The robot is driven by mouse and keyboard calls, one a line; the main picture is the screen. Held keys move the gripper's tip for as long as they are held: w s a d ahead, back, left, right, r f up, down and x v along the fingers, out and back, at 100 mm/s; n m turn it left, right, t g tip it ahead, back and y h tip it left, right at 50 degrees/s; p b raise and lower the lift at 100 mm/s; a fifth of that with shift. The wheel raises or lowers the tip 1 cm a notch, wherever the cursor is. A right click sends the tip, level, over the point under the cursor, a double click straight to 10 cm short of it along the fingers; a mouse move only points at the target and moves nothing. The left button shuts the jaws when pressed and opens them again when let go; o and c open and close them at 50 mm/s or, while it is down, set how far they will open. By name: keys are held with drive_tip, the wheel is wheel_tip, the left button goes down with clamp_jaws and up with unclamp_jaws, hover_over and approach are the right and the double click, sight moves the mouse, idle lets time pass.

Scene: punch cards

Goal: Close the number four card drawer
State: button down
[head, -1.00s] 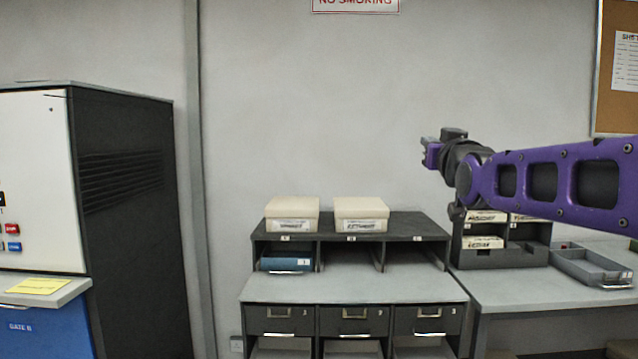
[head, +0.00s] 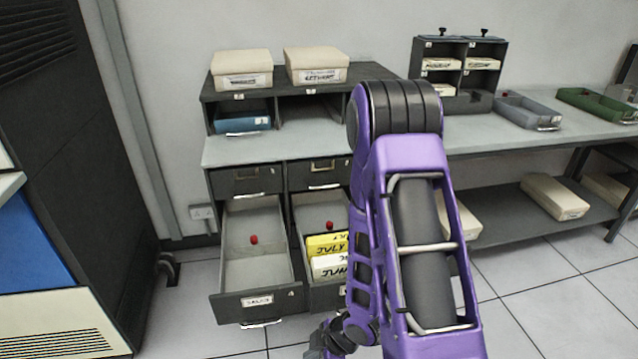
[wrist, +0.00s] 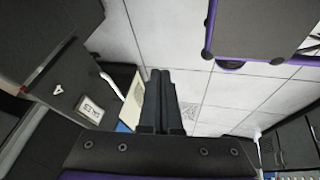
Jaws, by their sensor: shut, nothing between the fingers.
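The card drawer cabinet (head: 226,153) stands against the wall in the head view. Its lower left drawer (head: 258,303) is pulled far out and looks empty except for a small red knob; its front bears a label and a small mark that I take for the 4. The lower middle drawer (head: 318,220) is also out and holds yellow and white cards. In the wrist view a dark drawer front (wrist: 50,75) with a 4-like mark and a label is at the left. My gripper (wrist: 160,75) is shut and empty, apart from that front. My arm hides the cabinet's right side.
A grey bench (head: 510,140) with trays stands at the right. Tiled floor (head: 530,285) is clear in front. A dark machine (head: 75,170) stands at the left.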

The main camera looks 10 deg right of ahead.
drive_tip(key=w+r+t, duration=0.3)
drive_tip(key=w+r, duration=0.2)
drive_tip(key=r, duration=0.5)
drive_tip(key=b, duration=0.2)
approach(279, 305)
wheel_tip(279, 305, down, 4)
drive_tip(key=s+a, duration=0.2)
drive_tip(key=shift+n, duration=0.4)
drive_tip(key=shift+w+r, duration=0.1)
drive_tip(key=shift+w, duration=2.1)
